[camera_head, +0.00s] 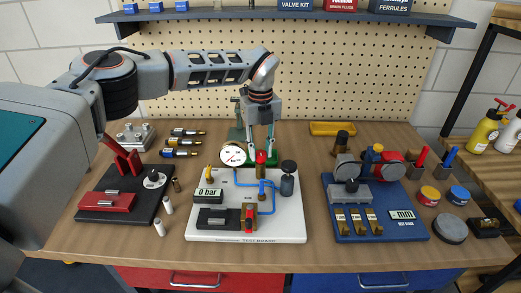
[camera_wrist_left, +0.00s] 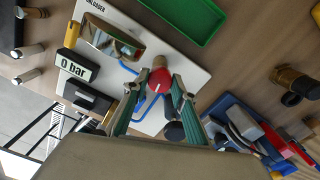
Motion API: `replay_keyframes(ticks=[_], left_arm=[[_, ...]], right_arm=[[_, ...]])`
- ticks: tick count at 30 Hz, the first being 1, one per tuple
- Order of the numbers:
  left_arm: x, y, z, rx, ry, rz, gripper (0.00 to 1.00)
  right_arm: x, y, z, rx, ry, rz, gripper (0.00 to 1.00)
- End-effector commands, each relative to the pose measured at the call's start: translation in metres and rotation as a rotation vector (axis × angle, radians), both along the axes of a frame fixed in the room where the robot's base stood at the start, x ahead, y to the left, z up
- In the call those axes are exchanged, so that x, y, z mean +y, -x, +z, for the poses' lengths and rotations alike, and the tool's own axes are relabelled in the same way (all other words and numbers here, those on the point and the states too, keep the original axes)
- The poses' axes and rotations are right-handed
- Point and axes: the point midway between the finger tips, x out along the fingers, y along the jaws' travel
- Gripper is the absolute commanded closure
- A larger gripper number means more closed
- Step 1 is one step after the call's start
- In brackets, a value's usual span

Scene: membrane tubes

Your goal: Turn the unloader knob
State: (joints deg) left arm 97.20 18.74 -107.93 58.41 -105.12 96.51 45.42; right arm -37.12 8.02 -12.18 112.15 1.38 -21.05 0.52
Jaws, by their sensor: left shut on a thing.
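The white test board (camera_head: 290,225) lies mid-table with a round gauge (camera_head: 233,154), a "0 bar" display (camera_head: 208,195) and blue tubing. A red knob (camera_head: 261,157) with a pale mark stands near the board's back edge; it also shows in the left wrist view (camera_wrist_left: 160,79). A label reading "UNLOADER" is partly visible there on the board. My left gripper (camera_head: 260,150) comes down from above, its two green-grey fingers shut on the red knob, one at each side. The fingers partly cover the knob. My right gripper is not in view.
A dark board with a red lever (camera_head: 122,157) lies left, and a blue board (camera_head: 400,225) with metal parts lies right. A green tray (camera_wrist_left: 190,15) lies behind the test board. A grey-black cylinder (camera_head: 288,178) stands close right of the knob. The front table strip is clear.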

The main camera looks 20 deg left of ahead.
Motion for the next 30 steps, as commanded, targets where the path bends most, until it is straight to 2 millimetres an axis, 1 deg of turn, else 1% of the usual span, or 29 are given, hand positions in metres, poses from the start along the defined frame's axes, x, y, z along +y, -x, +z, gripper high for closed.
replay_keyframes(ticks=[4, 5, 6, 7, 16, 20, 23, 30], left_arm=[[0.0, 0.001, -0.001, 0.002, 0.0, -0.001, 0.96], [0.0, 0.001, -0.001, 0.002, 0.0, -0.001, 0.72], [0.0, 0.001, -0.001, 0.002, 0.0, -0.001, 0.61], [0.0, 0.001, -0.001, 0.002, 0.0, -0.001, 0.57], [0.0, 0.0, 0.0, 0.001, 0.001, -0.002, 0.57], [0.0, -0.001, 0.007, -0.001, 0.0, -0.002, 0.57], [0.0, -0.001, 0.019, -0.002, 0.0, -0.002, 0.57], [0.0, -0.001, 0.069, -0.004, 0.0, -0.001, 0.57]], right_arm=[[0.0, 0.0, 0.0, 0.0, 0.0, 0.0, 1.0], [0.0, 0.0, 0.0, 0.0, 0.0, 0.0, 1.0], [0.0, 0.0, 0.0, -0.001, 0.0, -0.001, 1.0], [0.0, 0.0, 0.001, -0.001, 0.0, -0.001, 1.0], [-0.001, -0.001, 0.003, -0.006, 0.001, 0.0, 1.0], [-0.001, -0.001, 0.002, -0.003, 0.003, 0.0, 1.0], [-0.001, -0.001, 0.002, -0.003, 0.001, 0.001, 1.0], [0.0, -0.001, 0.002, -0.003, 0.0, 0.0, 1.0]])
